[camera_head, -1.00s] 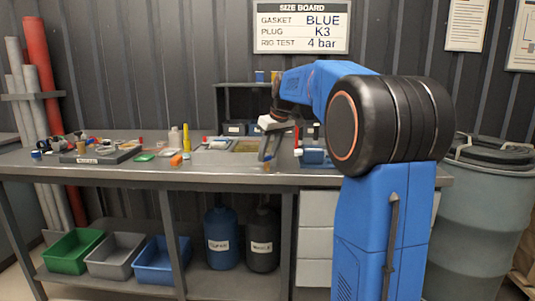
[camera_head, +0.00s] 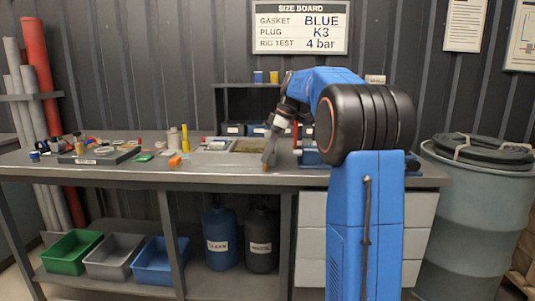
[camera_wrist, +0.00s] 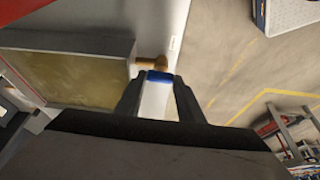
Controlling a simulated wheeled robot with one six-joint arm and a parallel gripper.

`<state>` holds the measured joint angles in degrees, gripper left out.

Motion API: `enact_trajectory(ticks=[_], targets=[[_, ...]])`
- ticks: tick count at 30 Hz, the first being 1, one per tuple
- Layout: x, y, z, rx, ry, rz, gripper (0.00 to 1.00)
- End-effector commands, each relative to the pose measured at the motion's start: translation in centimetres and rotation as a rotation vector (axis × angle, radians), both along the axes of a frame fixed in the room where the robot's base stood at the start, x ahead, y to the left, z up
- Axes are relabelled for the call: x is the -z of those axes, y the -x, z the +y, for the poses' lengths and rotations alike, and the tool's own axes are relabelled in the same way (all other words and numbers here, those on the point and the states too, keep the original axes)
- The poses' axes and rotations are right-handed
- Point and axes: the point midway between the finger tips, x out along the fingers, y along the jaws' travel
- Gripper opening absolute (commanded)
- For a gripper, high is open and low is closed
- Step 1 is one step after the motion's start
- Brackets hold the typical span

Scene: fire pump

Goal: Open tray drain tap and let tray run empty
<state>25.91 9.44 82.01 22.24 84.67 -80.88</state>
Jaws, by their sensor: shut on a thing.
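The tray (camera_wrist: 85,75) holds a murky yellow-brown liquid and fills the left of the wrist view. In the head view the tray (camera_head: 232,146) sits on the bench top. A brass drain tap (camera_wrist: 150,62) sticks out of the tray's side, with a blue handle (camera_wrist: 160,76) at its end. My gripper (camera_wrist: 160,82) is shut on the blue handle, one finger on each side. In the head view my gripper (camera_head: 268,160) points down at the bench's front edge, right of the tray. How far the handle is turned cannot be told.
The bench (camera_head: 200,175) carries small parts at the left and a blue device (camera_head: 310,156) at the right. Green, grey and blue bins (camera_head: 160,260) and two labelled containers stand below. A lidded grey drum (camera_head: 480,215) stands at the right. The floor in front is clear.

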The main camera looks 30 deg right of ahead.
Motion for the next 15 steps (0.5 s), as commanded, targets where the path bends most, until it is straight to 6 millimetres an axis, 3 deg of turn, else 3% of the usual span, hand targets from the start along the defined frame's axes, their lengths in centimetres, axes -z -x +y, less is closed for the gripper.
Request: enact_trajectory(ticks=[15], targets=[[-0.06, -0.04, -0.08, -0.057, 0.001, -0.001, 0.12]])
